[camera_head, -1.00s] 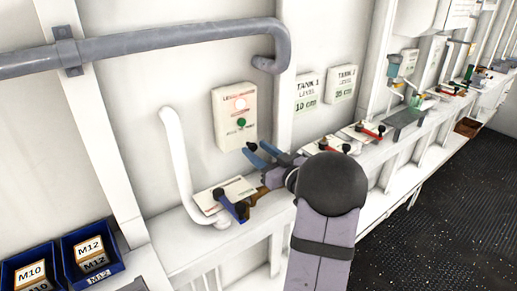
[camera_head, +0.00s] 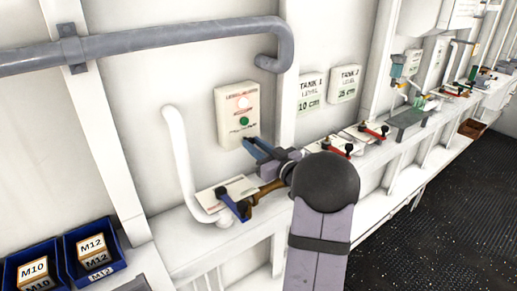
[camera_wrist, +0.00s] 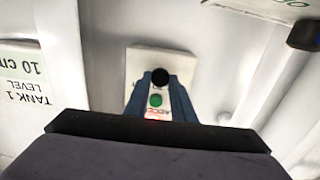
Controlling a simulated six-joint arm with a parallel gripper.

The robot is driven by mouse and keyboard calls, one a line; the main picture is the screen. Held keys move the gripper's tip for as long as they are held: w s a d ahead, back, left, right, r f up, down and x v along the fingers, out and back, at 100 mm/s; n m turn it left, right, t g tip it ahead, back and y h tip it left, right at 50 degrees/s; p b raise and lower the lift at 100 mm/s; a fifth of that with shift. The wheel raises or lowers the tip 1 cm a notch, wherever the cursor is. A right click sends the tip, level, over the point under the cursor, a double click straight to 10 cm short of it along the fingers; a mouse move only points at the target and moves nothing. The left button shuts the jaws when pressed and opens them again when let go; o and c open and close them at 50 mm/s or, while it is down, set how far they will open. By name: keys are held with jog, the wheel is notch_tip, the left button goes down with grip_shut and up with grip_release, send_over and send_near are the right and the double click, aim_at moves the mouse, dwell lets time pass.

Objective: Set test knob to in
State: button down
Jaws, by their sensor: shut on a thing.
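A cream panel (camera_head: 224,113) is mounted on the wall, with a lit lamp (camera_head: 242,102) above a green light or button (camera_head: 243,121). Its black knob (camera_wrist: 160,76) shows in the wrist view between the tips of my gripper (camera_wrist: 161,83). That view is upside down, so the knob sits at the panel's lower end. My gripper's blue fingers (camera_head: 252,146) reach to the panel's lower edge in the head view and are shut on the knob. They hide the knob there. Whether the knob is in or out cannot be told.
A white bent pipe (camera_head: 177,155) rises left of the panel. Below is a ledge with a blue-handled valve (camera_head: 237,205) and red-handled valves (camera_head: 333,148). Tank level cards (camera_head: 309,95) hang to the right. Blue bins (camera_head: 91,251) stand at lower left.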

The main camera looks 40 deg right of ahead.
jog(key=c, duration=1.7)
grip_release()
jog(key=shift+w+r, duration=0.1)
jog(key=shift+r, duration=0.05)
jog(key=shift+o, duration=0.9)
jog(key=shift+w, duration=0.15)
jog(key=s+b, duration=0.3)
jog(key=s, duration=0.4)
jog(key=shift+s, duration=0.25)
